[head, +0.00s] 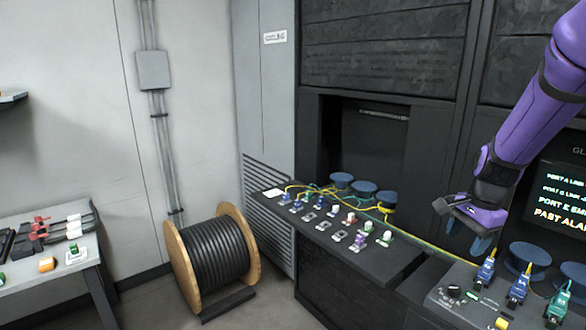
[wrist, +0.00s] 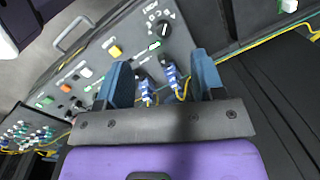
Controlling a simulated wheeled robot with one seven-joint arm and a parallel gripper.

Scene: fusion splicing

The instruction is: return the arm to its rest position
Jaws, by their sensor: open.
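My purple arm reaches in from the upper right of the head view. My gripper (head: 468,238) hangs above the black bench near the right-hand panel. Its two blue fingers are apart with nothing held between them. In the wrist view my gripper (wrist: 163,78) is also open, and blue connectors on the panel show beyond the gap between the fingers. The gripper looks clear of the panel, though the exact distance is hard to tell.
A control panel (head: 462,308) with a knob, buttons and blue and green connectors (head: 518,288) lies below my gripper. A black bench (head: 395,262) holds several small connectors and yellow cables. A cable drum (head: 172,250) stands on the floor. A side table (head: 45,280) is at left.

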